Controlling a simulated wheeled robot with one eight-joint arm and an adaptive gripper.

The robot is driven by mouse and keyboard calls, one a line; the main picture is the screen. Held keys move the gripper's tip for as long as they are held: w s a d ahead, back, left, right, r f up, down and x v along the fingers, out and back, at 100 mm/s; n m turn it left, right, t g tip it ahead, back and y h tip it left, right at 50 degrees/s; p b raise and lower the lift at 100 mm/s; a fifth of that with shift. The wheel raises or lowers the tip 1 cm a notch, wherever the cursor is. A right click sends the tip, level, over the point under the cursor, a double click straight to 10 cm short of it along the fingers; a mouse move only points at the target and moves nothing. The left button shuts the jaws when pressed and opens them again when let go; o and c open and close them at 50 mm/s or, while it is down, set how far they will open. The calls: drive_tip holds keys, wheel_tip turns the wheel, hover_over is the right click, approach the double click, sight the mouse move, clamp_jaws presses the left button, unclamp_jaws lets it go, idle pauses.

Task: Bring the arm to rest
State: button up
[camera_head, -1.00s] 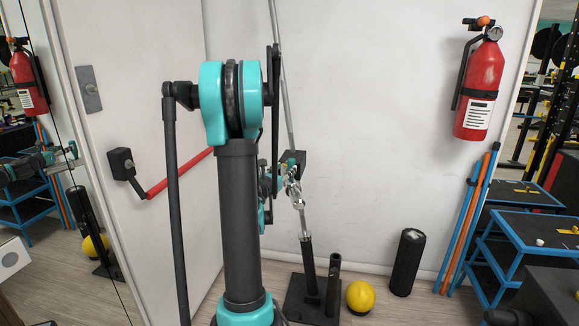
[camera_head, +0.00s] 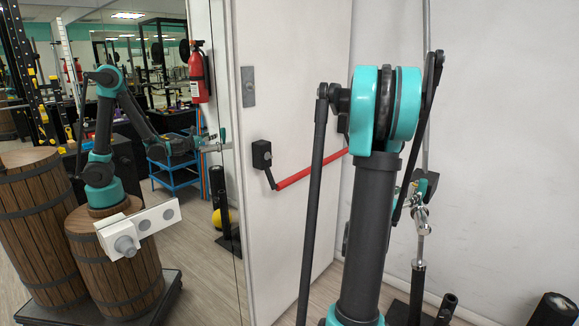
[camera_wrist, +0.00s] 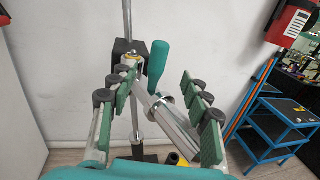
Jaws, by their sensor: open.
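My gripper (camera_wrist: 160,88) is open in the wrist view, its two green-padded fingers spread wide. A teal handle (camera_wrist: 157,64) and a silver metal cylinder (camera_wrist: 172,118) show in the gap between the fingers; I cannot tell how far beyond the fingertips they are. Neither finger is seen closed on anything. In the head view my arm stands upright right of the middle, and my gripper (camera_head: 419,203) is partly hidden behind it, in front of the pale wall.
A white door (camera_head: 299,85) with a red push bar (camera_head: 312,170) stands left of my arm. A mirror (camera_head: 205,262) fills the left side and reflects my arm. A blue rack (camera_wrist: 275,135) stands right in the wrist view. A black roller (camera_head: 554,310) stands at lower right.

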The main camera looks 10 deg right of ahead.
drive_tip(key=s+a+f+m+g+y, duration=0.1)
drive_tip(key=s+a+f+m+y, duration=0.4)
drive_tip(key=a, duration=0.8)
drive_tip(key=s+a+f+m+g+y, duration=0.1)
drive_tip(key=s+a+f+m+y, duration=0.3)
drive_tip(key=a+m, duration=0.6)
drive_tip(key=s+a+f+m+g+y, duration=0.1)
drive_tip(key=s+a+f+m+y, duration=0.4)
drive_tip(key=a, duration=1.3)
wheel_tip(320, 180, down, 3)
drive_tip(key=m+y, duration=0.2)
drive_tip(key=shift+s+a+r+m, duration=0.15)
drive_tip(key=shift+s+a+m, duration=0.05)
drive_tip(key=shift+s+m, duration=0.2)
